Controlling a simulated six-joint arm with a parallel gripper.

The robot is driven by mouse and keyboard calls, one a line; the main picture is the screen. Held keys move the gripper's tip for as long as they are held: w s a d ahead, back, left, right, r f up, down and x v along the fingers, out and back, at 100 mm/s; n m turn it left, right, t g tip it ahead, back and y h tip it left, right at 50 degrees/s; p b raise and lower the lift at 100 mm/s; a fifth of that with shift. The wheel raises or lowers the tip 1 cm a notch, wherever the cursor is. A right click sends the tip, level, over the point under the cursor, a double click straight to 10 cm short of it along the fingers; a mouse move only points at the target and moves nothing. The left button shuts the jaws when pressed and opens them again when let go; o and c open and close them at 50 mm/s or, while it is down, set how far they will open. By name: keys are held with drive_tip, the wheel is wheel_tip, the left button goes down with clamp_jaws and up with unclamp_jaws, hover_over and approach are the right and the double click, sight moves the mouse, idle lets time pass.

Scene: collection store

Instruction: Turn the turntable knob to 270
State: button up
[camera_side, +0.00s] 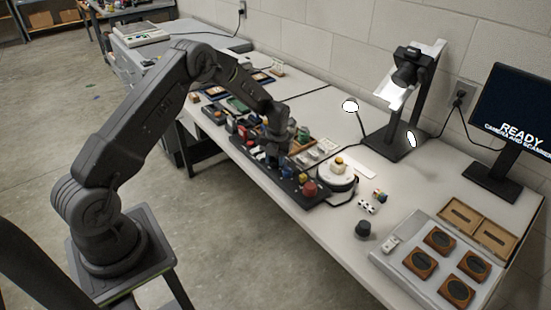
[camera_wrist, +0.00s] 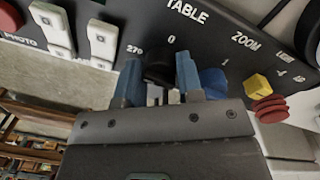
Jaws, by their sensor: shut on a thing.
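The turntable knob (camera_wrist: 160,73) is dark and sits on the black control panel (camera_wrist: 215,45), below the word TABLE, in the wrist view. The mark 0 is above it and 270 is at its upper left. My gripper (camera_wrist: 158,66) has its two blue-grey fingers on either side of the knob and is shut on it. The knob's pointer is hidden, so its setting cannot be read. In the side view my gripper (camera_side: 276,155) reaches down to the panel (camera_side: 290,182), and the arm hides the knob. The white turntable (camera_side: 329,178) with a small yellow thing stands behind the panel.
A blue knob (camera_wrist: 214,80) and a yellow knob (camera_wrist: 257,86) are close to the right of my fingers. White switches (camera_wrist: 52,28) and a red button (camera_wrist: 9,18) are to the left. Several small objects crowd the table around the panel, and a camera stand (camera_side: 406,142) is behind.

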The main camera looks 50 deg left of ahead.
drive_tip(key=o, duration=0.9)
drive_tip(key=r, duration=1.4)
drive_tip(key=shift+w+d, duration=0.25)
drive_tip(key=shift+d, duration=0.1)
